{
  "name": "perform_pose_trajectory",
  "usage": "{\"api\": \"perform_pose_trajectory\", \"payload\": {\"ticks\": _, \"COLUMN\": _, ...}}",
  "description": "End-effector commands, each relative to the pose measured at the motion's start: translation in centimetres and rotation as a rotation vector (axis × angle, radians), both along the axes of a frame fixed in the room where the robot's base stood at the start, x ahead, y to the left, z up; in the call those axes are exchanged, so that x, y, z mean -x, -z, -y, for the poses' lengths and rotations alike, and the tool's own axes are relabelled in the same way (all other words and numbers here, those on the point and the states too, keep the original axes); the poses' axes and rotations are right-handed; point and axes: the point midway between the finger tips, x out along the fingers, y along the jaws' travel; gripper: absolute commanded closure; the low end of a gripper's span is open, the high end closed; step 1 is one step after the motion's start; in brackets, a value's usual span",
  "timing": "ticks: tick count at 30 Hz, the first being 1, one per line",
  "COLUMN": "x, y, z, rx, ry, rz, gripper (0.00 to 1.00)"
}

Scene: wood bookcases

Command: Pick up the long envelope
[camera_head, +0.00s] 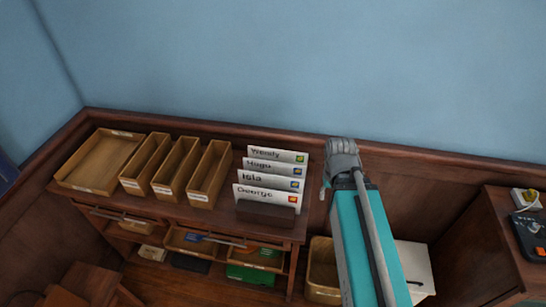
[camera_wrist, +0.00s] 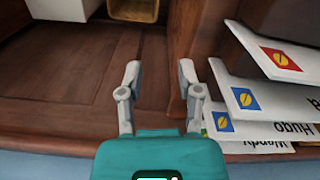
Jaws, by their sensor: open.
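Several white envelopes stand upright in a row in a dark holder (camera_head: 265,212) on the desk in the head view. From back to front they read Wendy (camera_head: 278,153), Hugo (camera_head: 273,167), Isla (camera_head: 268,181) and George (camera_head: 266,195). In the head view, my arm hides the fingertips.
An open wooden tray (camera_head: 100,160) and narrow wooden boxes (camera_head: 208,175) stand left of the envelopes. Shelves under the desk hold more boxes. A bin (camera_head: 322,270) and a white box (camera_head: 415,265) stand right of the desk. The wall (camera_head: 300,70) is close behind.

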Motion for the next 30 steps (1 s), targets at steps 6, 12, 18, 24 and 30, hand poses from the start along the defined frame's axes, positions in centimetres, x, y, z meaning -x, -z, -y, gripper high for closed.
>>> {"api": "perform_pose_trajectory", "payload": {"ticks": 6, "x": 0.0, "y": 0.0, "z": 0.0, "rx": 0.000, "ry": 0.000, "rz": 0.000, "gripper": 0.54}}
{"api": "perform_pose_trajectory", "payload": {"ticks": 12, "x": 0.0, "y": 0.0, "z": 0.0, "rx": 0.000, "ry": 0.000, "rz": 0.000, "gripper": 0.54}}
{"api": "perform_pose_trajectory", "payload": {"ticks": 18, "x": -0.1, "y": -0.5, "z": 0.0, "rx": 0.000, "ry": 0.000, "rz": 0.002, "gripper": 0.54}}
{"api": "perform_pose_trajectory", "payload": {"ticks": 24, "x": -0.5, "y": -2.5, "z": 0.0, "rx": 0.000, "ry": -0.001, "rz": 0.011, "gripper": 0.54}}
{"api": "perform_pose_trajectory", "payload": {"ticks": 30, "x": -1.4, "y": -6.0, "z": -0.1, "rx": 0.000, "ry": -0.011, "rz": 0.027, "gripper": 0.54}}
